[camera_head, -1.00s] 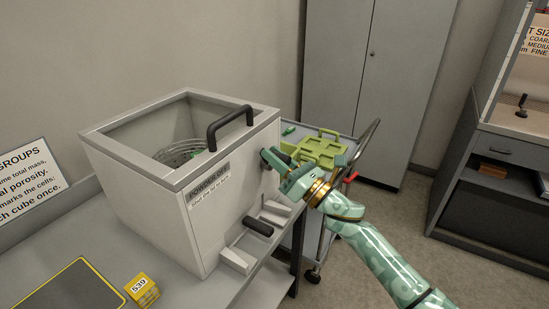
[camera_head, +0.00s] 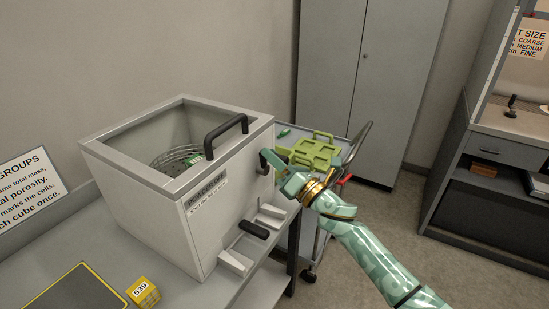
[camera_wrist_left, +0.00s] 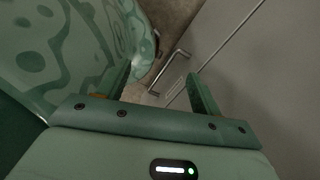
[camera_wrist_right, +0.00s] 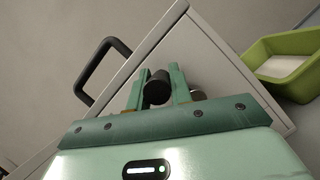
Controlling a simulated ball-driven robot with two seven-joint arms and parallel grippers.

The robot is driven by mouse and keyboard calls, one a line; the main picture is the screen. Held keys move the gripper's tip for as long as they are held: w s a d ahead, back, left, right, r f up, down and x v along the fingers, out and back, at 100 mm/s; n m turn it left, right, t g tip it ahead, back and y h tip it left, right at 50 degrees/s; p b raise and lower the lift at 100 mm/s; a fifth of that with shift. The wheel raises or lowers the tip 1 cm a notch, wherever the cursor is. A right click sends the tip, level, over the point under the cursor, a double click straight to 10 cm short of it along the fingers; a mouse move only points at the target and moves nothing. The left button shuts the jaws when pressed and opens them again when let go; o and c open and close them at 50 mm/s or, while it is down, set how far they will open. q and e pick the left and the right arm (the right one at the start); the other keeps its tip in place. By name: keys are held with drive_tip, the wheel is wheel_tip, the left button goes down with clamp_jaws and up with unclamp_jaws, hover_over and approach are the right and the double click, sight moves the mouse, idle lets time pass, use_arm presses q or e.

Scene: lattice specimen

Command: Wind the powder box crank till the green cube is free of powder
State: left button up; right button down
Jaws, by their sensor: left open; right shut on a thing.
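The powder box (camera_head: 205,225) is a pale grey box on the bench in the head view, with a clear top window and a black handle (camera_head: 226,134) on its lid. The green cube (camera_head: 193,159) shows partly through the window, in a round wire basket (camera_head: 172,155); how much powder is on it is too small to tell. My right gripper (camera_head: 274,167) is at the box's right side, shut on the black crank knob (camera_head: 264,160). The knob shows between its fingers in the right wrist view (camera_wrist_right: 157,88). My left gripper (camera_wrist_left: 160,88) is open and empty, seen only in the left wrist view.
A cart with a green tray (camera_head: 315,150) stands right of the box. A yellow block marked 539 (camera_head: 143,291) and a dark yellow-edged mat (camera_head: 75,290) lie on the bench. A grey cabinet (camera_head: 350,80) stands behind.

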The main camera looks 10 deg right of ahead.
drive_tip(key=c, duration=1.3)
unclamp_jaws()
drive_tip(key=shift+d+f, duration=0.1)
drive_tip(key=shift+o, duration=0.2)
drive_tip(key=v, duration=1.6)
drive_tip(key=shift+s, duration=0.1)
